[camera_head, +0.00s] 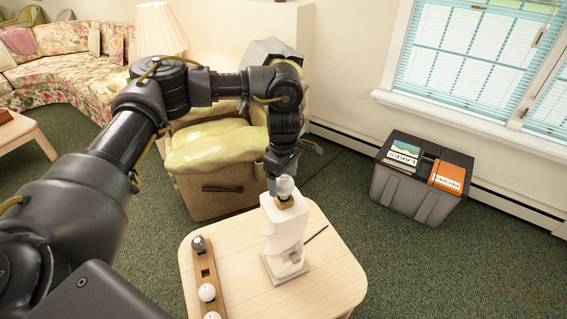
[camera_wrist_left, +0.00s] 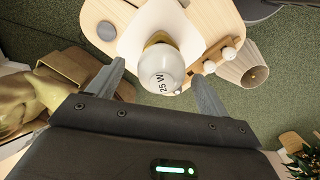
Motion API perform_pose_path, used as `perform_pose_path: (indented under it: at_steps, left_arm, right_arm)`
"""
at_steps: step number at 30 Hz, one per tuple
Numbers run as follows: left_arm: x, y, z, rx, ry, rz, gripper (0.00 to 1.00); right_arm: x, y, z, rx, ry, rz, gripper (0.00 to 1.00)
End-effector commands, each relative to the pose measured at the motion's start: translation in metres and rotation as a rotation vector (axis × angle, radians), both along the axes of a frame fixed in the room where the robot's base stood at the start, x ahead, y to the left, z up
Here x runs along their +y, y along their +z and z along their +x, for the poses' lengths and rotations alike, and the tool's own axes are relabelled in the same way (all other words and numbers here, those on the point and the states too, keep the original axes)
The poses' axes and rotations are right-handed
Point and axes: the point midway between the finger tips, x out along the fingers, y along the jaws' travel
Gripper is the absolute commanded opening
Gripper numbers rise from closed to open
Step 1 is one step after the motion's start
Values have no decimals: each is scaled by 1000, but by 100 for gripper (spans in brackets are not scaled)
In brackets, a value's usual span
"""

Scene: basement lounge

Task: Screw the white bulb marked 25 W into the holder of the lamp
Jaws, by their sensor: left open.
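The white bulb marked 25 W (camera_head: 286,185) stands upright at the brass holder (camera_head: 285,203) on top of the white lamp (camera_head: 284,236). The lamp stands on the small light wooden table. In the left wrist view the bulb (camera_wrist_left: 161,72) shows its "25 W" mark, with the brass collar (camera_wrist_left: 158,38) behind it. How deep its thread sits is hidden. My left gripper (camera_head: 280,179) is over the lamp top. Its fingers are open on either side of the bulb, with a gap at each side in the wrist view. My right gripper is not in view.
A wooden rack (camera_head: 204,258) on the table, left of the lamp, holds a dark-topped bulb (camera_head: 198,243), white bulbs (camera_head: 207,292) and an empty hole. A yellow armchair (camera_head: 217,150) stands behind the table. A grey crate (camera_head: 403,192) with books is at right.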

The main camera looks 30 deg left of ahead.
Motion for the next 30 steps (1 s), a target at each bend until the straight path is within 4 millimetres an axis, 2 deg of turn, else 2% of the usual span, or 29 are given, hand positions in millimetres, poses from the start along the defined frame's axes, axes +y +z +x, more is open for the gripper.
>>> perform_pose_path:
  at_steps: [3,7,19,27,29,30]
  left_arm:
    - [0,-17,0,2,1,-1,79]
    - [0,-29,0,1,1,0,79]
    - [0,-36,0,-1,0,0,79]
    - [0,-35,0,-1,0,0,43]
    - [0,-35,0,-1,0,0,35]
    - [0,-35,0,-1,0,0,35]
  right_arm:
    - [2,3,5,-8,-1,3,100]
    - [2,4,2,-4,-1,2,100]
    - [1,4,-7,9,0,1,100]
    - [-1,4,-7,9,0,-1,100]
    - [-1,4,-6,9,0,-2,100]
    - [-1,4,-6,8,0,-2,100]
